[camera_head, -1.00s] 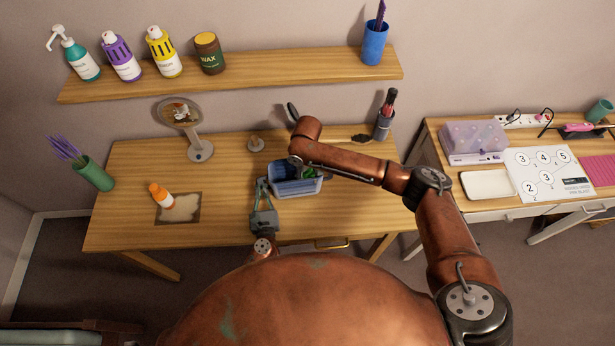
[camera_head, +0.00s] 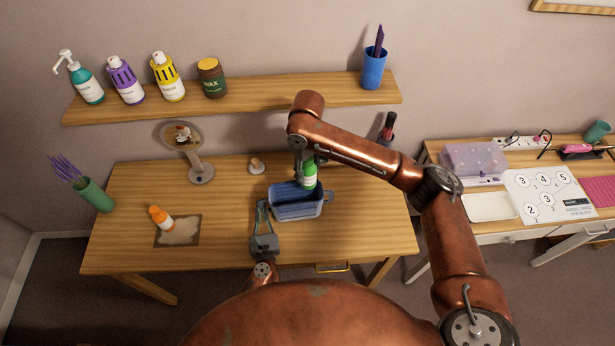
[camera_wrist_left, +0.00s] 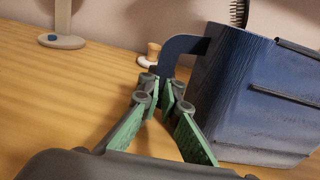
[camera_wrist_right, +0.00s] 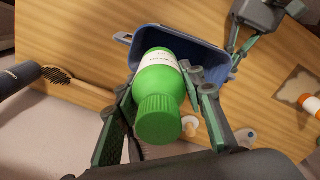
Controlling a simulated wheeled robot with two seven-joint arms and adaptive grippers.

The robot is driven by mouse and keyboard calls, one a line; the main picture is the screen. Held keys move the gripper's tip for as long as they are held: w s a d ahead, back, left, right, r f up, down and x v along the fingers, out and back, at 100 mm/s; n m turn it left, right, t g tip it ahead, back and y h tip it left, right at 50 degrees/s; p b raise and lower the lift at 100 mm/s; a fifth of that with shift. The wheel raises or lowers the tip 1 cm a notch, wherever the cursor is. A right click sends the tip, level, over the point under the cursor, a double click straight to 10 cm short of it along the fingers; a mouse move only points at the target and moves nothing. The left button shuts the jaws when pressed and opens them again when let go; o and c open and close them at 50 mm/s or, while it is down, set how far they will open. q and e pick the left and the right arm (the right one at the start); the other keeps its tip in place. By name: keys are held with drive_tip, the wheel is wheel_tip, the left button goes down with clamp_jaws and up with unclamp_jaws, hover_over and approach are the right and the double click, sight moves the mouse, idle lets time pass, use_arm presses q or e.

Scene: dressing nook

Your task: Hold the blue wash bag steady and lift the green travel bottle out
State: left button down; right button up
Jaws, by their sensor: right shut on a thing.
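The blue wash bag (camera_head: 297,209) stands open on the wooden table; its side and curved handle show large in the left wrist view (camera_wrist_left: 255,95). My left gripper (camera_wrist_left: 163,90) has its fingertips close together on either side of the bag's handle. In the head view it sits at the bag's left end (camera_head: 262,207). My right gripper (camera_head: 302,168) is shut on the green travel bottle (camera_head: 309,178), its fingers on both sides of it in the right wrist view (camera_wrist_right: 158,118). The bottle is upright over the bag's opening; I cannot tell whether its bottom clears the rim.
A round mirror (camera_head: 201,172), an orange bottle (camera_head: 160,217) on a mat and a green cup (camera_head: 97,195) stand to the left. A small wooden-topped item (camera_head: 256,166) is behind the bag.

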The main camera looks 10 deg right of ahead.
use_arm(q)
drive_tip(key=c, duration=2.1)
unclamp_jaws()
drive_tip(key=shift+s, duration=0.1)
drive_tip(key=s, duration=1.1)
drive_tip(key=shift+s+d+r, duration=0.1)
drive_tip(key=shift+s, duration=0.25)
